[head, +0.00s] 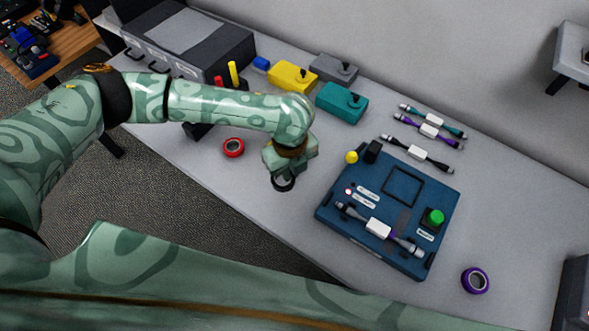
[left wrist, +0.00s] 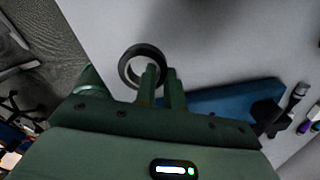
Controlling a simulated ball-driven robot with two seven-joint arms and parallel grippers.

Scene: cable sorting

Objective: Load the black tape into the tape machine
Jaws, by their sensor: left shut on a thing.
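The black tape (head: 283,184) is a dark ring under my left gripper (head: 284,174). In the left wrist view, the gripper's fingers (left wrist: 160,78) are shut on the near side of the black tape (left wrist: 129,66), and its open hole shows. Whether the tape touches the table I cannot tell. The tape machine (head: 345,180) is a blue box to the right of the gripper, with a yellow knob (head: 351,157), a black block (head: 373,151) and a green button (head: 435,217). Its blue edge also shows in the left wrist view (left wrist: 225,98). My right gripper is not in view.
A cable with a white block (head: 378,229) lies across the machine's front. A red tape (head: 233,148) and a purple tape (head: 475,280) lie on the table (head: 320,140). Yellow (head: 292,77) and teal (head: 341,103) boxes and several cables stand or lie behind.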

